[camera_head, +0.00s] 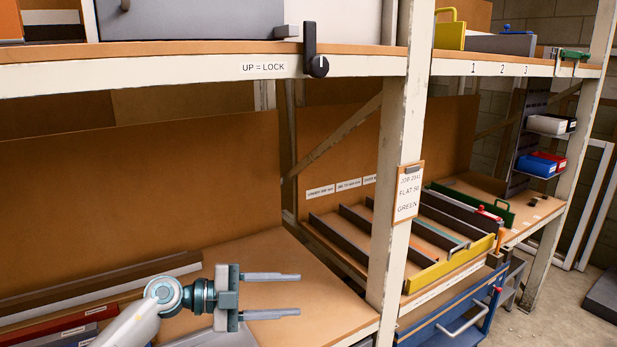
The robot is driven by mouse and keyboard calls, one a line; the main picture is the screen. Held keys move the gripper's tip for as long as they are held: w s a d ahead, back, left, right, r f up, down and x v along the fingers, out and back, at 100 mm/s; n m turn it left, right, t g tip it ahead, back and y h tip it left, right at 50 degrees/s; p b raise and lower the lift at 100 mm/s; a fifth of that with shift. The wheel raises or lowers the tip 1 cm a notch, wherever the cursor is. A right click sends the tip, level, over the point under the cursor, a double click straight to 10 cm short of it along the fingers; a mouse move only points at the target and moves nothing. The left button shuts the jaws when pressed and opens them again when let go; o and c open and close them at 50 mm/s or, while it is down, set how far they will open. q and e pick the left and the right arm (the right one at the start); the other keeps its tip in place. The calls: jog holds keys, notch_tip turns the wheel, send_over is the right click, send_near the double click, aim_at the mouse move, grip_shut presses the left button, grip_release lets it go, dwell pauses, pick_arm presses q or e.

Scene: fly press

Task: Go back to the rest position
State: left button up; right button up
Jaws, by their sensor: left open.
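My left gripper (272,295) shows at the lower left, its arm coming in from the left. Its two grey fingers are parallel, spread apart and empty, pointing right above the lower wooden shelf (300,270). No object is between the fingers. My right gripper does not show.
A shelf post (396,150) with a job card (408,192) stands right of the gripper. The upper shelf has an "UP = LOCK" label (263,68) and black lever (314,50). Divided bays with a yellow front (450,264) and a blue drawer (455,318) lie right. Bars (100,285) lie left.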

pick_arm(q)
jog(key=s+a+r+n+t+y, duration=0.2)
jog(key=a+n+t+y, duration=0.3)
jog(key=n+t, duration=1)
jog(key=s+a+f+n+g+y, duration=0.2)
jog(key=s+a+f+n+y, duration=0.3)
jog(key=f, duration=0.3)
jog(key=s+a+f+n+g+y, duration=0.1)
jog(key=s+a+f+n+y, duration=0.1)
jog(key=a+f+n+y, duration=0.55)
jog(key=s+f+m+g+h, duration=0.1)
jog(key=s+f+g, duration=0.65)
jog(key=s, duration=0.85)
jog(key=s+f+m+g+h, duration=0.1)
jog(key=s+f+g, duration=0.4)
jog(key=s+f, duration=0.8)
notch_tip(320, 180, down, 25)
jog(key=s, duration=0.3)
jog(key=s+a+f+g, duration=0.1)
jog(key=s+a+f, duration=0.1)
jog(key=s+f, duration=1.4)
notch_tip(320, 180, down, 2)
jog(key=shift+a+f+m+g, duration=0.1)
jog(key=shift+a+m+g, duration=0.05)
jog(key=shift+m+g, duration=0.2)
